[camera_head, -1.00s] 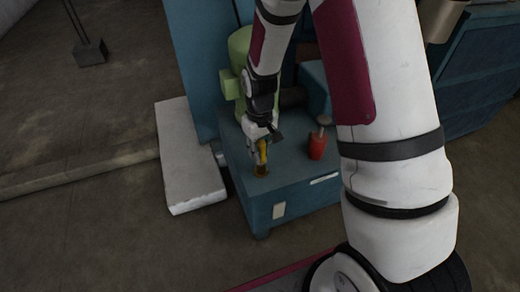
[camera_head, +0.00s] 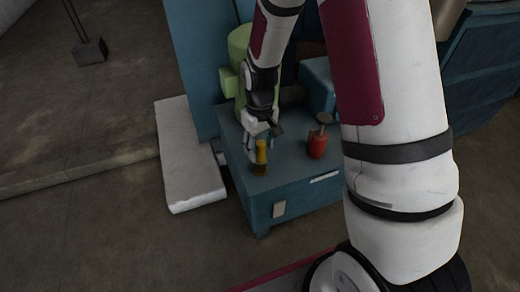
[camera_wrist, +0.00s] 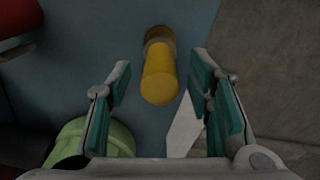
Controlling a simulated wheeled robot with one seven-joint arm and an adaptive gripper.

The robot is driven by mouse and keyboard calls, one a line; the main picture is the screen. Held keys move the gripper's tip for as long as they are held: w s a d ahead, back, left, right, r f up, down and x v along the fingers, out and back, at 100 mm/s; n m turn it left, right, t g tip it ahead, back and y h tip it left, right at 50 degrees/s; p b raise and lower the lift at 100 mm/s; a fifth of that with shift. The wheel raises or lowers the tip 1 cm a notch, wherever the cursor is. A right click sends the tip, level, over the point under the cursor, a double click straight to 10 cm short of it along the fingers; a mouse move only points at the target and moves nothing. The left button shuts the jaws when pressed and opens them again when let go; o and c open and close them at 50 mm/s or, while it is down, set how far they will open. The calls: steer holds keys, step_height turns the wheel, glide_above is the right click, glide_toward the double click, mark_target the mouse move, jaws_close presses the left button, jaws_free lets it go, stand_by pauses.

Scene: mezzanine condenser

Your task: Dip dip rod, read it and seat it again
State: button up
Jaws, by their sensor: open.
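The dip rod's yellow handle (camera_wrist: 160,78) stands in a brown collar (camera_wrist: 159,38) on the blue unit's top, near its front left corner. In the wrist view it lies between and ahead of my open gripper's (camera_wrist: 158,85) two teal-padded fingers, with gaps on both sides. In the head view my gripper (camera_head: 258,140) is just above the yellow handle (camera_head: 261,152), partly covering it. The rod below the handle is hidden, so its depth cannot be told.
A red can (camera_head: 317,146) with a grey top stands to the right on the blue unit (camera_head: 290,188). A green cylinder (camera_head: 238,44) is behind. A white slab (camera_head: 190,175) lies on the floor at left. Open floor (camera_head: 90,220) is at front left.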

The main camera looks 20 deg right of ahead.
step_height(320, 180, up, 10)
stand_by(0.4)
stand_by(0.3)
steer(key=s+r+m, duration=0.1)
steer(key=s+r, duration=0.7)
steer(key=s, duration=0.3)
steer(key=s+r+m, duration=0.1)
steer(key=s+r, duration=0.7)
steer(key=s, duration=0.4)
steer(key=s+m, duration=0.1)
steer(key=s, duration=0.9)
step_height(320, 180, up, 34)
steer(key=t+p, duration=0.4)
steer(key=p, duration=2.8)
steer(key=shift+w+d+f, duration=0.25)
